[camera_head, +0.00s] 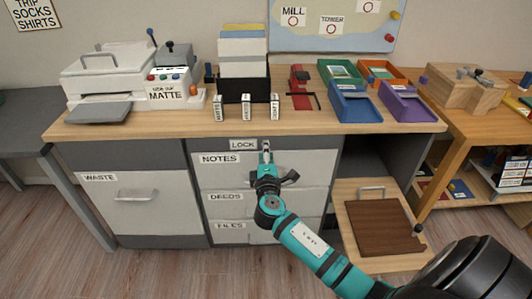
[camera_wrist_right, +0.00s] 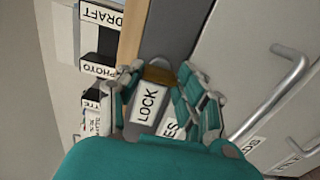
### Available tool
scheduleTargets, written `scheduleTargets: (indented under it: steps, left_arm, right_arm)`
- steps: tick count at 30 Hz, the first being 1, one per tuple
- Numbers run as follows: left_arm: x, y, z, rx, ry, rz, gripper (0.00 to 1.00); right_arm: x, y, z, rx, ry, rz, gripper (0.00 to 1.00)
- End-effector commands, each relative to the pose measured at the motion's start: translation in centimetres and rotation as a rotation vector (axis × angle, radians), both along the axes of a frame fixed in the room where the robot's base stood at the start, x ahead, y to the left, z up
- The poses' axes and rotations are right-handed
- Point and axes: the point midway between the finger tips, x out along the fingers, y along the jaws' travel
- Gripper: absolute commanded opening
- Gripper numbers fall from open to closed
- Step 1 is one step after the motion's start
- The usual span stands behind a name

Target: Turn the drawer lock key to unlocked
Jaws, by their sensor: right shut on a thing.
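The LOCK label (camera_head: 242,144) is on the grey strip above the NOTES drawer (camera_head: 300,165); it also shows in the right wrist view (camera_wrist_right: 148,105). My right gripper (camera_head: 266,158) is at the strip just right of this label, its fingers pointing at the cabinet front. In the right wrist view, the gripper (camera_wrist_right: 158,82) is shut on a small brass-coloured piece (camera_wrist_right: 158,74), which looks like the key. The fingers hide most of it, so I cannot tell its turn angle. My left gripper is not in view.
The DEEDS and FILES drawers are below NOTES, partly behind my right arm. A WASTE drawer (camera_head: 135,200) with a bar handle is on the left. The desktop above holds a printer (camera_head: 110,75), small label stands and coloured trays (camera_head: 405,103).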

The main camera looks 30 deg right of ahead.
Motion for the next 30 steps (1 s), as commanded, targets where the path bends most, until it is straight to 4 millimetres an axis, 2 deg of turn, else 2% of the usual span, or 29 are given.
scheduleTargets:
  steps: [3,4,9,17,20,23,30]
  left_arm:
    - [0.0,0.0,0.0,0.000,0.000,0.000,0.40]
    - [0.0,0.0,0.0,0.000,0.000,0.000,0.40]
    - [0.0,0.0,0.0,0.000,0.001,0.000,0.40]
    - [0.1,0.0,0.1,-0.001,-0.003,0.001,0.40]
    - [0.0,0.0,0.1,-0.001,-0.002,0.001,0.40]
    - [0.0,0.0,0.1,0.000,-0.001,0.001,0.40]
    - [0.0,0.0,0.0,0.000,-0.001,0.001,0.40]
  right_arm:
    - [0.0,0.1,-0.2,0.000,0.004,0.002,0.04]
    - [0.0,0.1,-0.2,0.000,0.004,0.002,0.40]
    - [0.0,0.1,-0.1,0.000,0.002,0.001,0.60]
    - [-0.1,0.1,-0.1,0.001,0.001,0.001,0.60]
    - [-0.7,0.5,-0.1,0.002,0.001,0.002,0.60]
    - [-2.0,1.3,-0.2,0.002,0.002,0.002,0.60]
    - [-6.5,4.0,-0.2,0.005,0.004,0.001,0.60]
